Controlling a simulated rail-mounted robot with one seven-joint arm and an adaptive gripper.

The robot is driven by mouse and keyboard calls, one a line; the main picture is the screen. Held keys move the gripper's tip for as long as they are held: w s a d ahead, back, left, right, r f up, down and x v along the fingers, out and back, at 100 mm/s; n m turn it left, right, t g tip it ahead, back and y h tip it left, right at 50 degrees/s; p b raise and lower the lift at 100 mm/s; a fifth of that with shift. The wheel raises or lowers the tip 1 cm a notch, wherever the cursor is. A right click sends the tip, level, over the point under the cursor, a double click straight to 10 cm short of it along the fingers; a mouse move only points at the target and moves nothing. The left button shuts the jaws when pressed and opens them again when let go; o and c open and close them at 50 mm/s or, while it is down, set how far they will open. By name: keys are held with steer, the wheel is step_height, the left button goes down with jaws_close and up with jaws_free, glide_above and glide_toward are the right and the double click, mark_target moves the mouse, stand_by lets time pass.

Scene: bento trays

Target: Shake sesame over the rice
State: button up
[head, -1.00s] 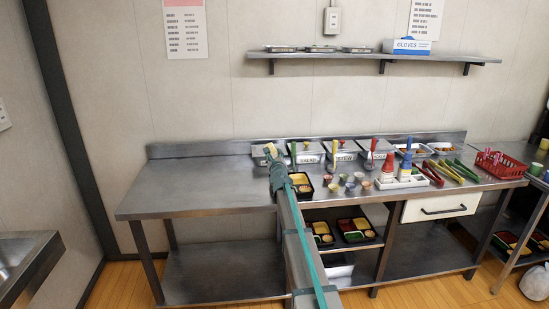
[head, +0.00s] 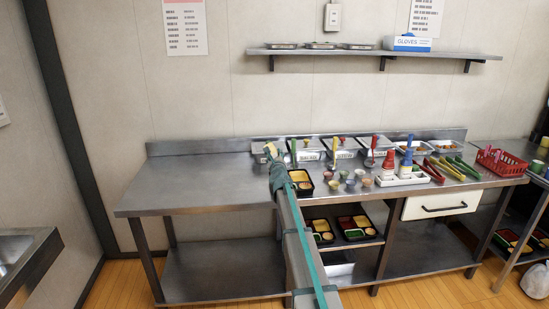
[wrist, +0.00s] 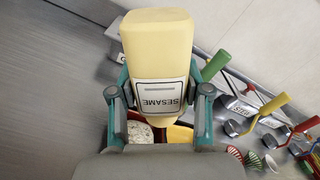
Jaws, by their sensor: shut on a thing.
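My gripper (wrist: 160,98) is shut on a pale yellow sesame shaker (wrist: 156,45), one finger on each side. Its label reads SESAME and appears upside down in the wrist view. Below the shaker, partly hidden by it and the gripper, is a bento tray with white rice (wrist: 139,132) and a yellow compartment (wrist: 180,133). In the head view the shaker (head: 271,149) shows small at the end of my arm, above the counter. The black tray (head: 311,188) shows just right of my arm there. I cannot tell whether sesame is falling.
Metal food bins with coloured-handled utensils (wrist: 268,112) stand along the back of the counter (head: 190,194). Small cups (head: 350,184), a white caddy with red and blue bottles (head: 402,179), coloured tongs (head: 450,167) and a red basket (head: 500,162) lie to the right. The counter's left is clear.

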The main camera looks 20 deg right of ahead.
steer(key=shift+r+p, duration=0.4)
steer(key=shift+r, duration=0.45)
steer(key=shift+f, duration=0.1)
step_height(320, 180, down, 4)
steer(key=b, duration=0.4)
steer(key=shift+r, duration=0.25)
steer(key=shift+r, duration=0.1)
steer(key=shift+r+p, duration=1.65)
steer(key=shift+p, duration=0.25)
